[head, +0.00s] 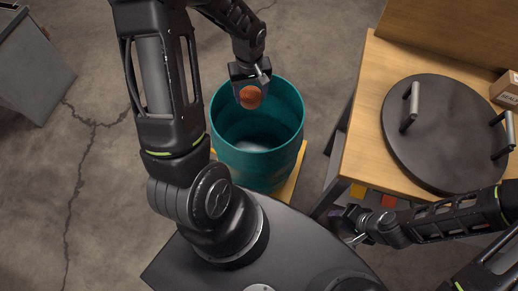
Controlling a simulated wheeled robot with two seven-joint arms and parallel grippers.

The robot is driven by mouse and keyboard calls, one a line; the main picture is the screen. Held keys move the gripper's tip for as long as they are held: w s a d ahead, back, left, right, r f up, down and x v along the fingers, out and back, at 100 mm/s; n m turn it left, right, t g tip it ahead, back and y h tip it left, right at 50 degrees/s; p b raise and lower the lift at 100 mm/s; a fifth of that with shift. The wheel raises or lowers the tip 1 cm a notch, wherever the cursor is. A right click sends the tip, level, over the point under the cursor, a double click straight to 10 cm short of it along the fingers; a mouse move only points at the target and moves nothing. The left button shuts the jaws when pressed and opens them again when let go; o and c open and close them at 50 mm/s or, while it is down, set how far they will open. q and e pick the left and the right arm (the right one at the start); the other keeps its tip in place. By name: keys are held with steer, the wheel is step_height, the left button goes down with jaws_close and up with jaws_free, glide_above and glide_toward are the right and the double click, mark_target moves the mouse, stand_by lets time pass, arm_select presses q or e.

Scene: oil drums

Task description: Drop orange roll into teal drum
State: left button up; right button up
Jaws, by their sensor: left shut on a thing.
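The orange roll (251,97) is held in my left gripper (250,84), which is shut on it. The roll shows over the far inner part of the teal drum's opening. The teal drum (257,170) stands open and upright, and its inside looks empty where I can see it. The gripper covers part of the drum's far rim. I cannot tell the roll's exact height relative to the rim. My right gripper (350,222) is low at the right, beside the table; its fingers are too small and dark to tell whether they are open.
A wooden table (362,150) at the right carries a round black lid (440,130) with two handles and a cardboard box (506,90). The drum stands on a wooden base (292,184). A grey bin (32,65) is at the far left. Cracked concrete floor lies open at left.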

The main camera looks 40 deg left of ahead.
arm_select(q)
steer(key=shift+f, duration=0.1)
steer(key=shift+f+b, duration=2.1)
steer(key=shift+f, duration=0.8)
steer(key=o, duration=1.6)
steer(key=shift+r, duration=0.1)
step_height(320, 180, up, 8)
steer(key=shift+f+p, duration=0.15)
steer(key=shift+p, duration=0.15)
